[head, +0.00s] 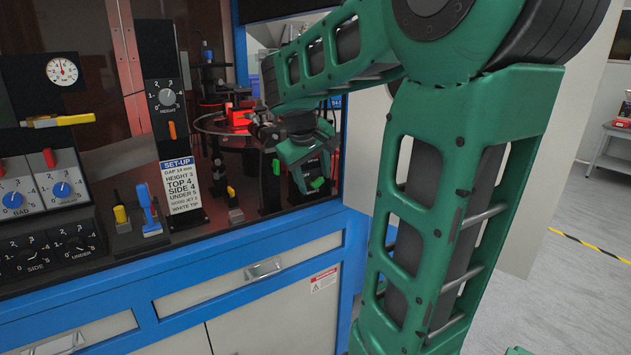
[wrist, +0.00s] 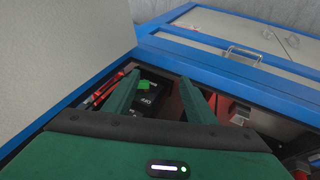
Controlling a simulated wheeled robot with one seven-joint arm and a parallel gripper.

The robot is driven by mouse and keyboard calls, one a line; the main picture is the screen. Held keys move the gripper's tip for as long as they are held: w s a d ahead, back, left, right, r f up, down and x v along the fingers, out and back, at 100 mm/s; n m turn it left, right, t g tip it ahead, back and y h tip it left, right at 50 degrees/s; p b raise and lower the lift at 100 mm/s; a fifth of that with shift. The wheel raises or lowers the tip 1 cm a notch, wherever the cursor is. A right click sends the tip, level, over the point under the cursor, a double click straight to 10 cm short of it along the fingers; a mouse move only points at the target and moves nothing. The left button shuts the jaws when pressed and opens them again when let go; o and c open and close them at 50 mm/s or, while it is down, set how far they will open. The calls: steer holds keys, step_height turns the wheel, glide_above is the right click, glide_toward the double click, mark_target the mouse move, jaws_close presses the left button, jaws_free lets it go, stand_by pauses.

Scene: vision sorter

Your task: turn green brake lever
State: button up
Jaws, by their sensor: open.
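The green brake lever (head: 317,183) is a small bright green piece at the right end of the machine's front ledge in the head view. In the wrist view the green lever (wrist: 146,86) sits on a dark block with white lettering. My gripper (head: 309,176) is over the lever, with its fingers pointing down. In the wrist view my gripper (wrist: 160,82) is open, and the lever shows between the two green fingers, closer to the left one. I cannot tell whether a finger touches it. Part of the lever's mount is hidden by my gripper.
A smaller green piece (head: 276,164) on a black post stands just left of my gripper. The blue frame edge (head: 290,232) runs below the ledge.

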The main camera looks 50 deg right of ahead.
steer(key=n+h, duration=0.1)
glide_toward(317, 182)
steer(key=x, duration=0.8)
steer(key=shift+f, duration=0.1)
steer(key=shift+d, duration=0.1)
steer(key=c, duration=1)
